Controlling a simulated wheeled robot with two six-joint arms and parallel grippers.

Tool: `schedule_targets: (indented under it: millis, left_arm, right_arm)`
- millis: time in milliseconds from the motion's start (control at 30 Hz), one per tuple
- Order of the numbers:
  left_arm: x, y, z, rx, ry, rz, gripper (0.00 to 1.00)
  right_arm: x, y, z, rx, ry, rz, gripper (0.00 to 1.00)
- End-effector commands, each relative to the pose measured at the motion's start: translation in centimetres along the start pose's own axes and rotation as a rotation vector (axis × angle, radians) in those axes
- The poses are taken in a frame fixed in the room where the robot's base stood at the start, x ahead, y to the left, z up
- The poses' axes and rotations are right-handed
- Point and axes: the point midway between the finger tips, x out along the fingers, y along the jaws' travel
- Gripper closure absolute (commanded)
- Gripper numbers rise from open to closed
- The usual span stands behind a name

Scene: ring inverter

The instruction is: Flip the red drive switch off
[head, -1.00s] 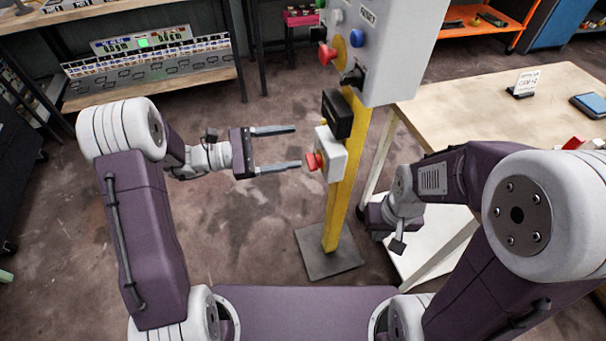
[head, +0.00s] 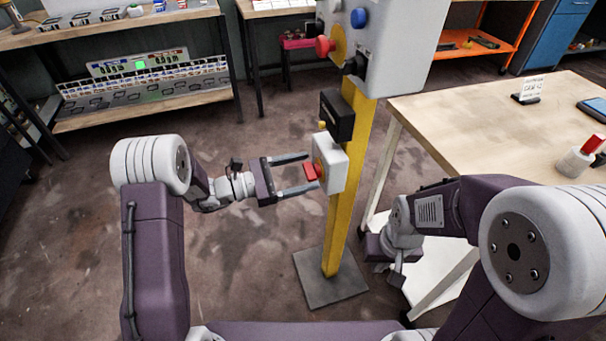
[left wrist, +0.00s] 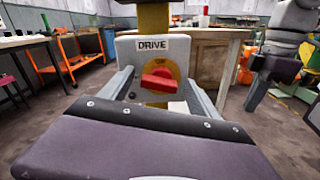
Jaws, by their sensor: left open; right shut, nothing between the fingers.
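The red drive switch (head: 311,172) is a rotary handle on a pale box (head: 331,162) fixed to the yellow post. In the left wrist view the red handle (left wrist: 158,82) lies nearly level on a yellow plate, under a label reading DRIVE (left wrist: 153,44). My left gripper (head: 309,170) is open, its fingertips at the box with one on each side of the handle. In the left wrist view both fingers stand apart from the handle. My right gripper (head: 376,249) hangs low beside the table, its fingers hidden.
The yellow post (head: 345,225) stands on a grey floor plate (head: 330,278). A black box (head: 337,115) and a grey control panel (head: 395,55) with a red button (head: 324,46) sit above the switch. A wooden table (head: 475,130) is at right.

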Motion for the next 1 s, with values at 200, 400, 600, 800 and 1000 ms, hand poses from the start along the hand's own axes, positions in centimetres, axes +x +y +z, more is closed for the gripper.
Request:
schedule_targets:
  millis: [200, 400, 600, 800, 1000]
  left_arm:
    - [0.2, 0.0, 0.1, 0.000, 0.000, 0.000, 0.29]
    - [0.2, 0.0, 0.1, 0.000, 0.000, 0.000, 0.74]
    - [0.2, 0.2, 0.5, -0.039, 0.000, 0.000, 0.91]
    - [0.2, 0.3, 0.6, -0.226, 0.001, -0.001, 0.91]
    - [0.2, 0.2, 0.0, -0.275, -0.001, 0.000, 0.91]
  right_arm:
    - [0.0, 0.0, 0.0, 0.000, 0.000, 0.000, 1.00]
    - [0.0, 0.0, 0.0, 0.000, 0.000, 0.000, 1.00]
    - [-1.1, 0.0, -0.1, 0.000, 0.000, 0.000, 1.00]
    - [-4.2, -0.1, -0.4, 0.000, 0.000, 0.000, 1.00]
    - [-4.2, -0.1, -0.4, 0.000, 0.000, 0.000, 1.00]
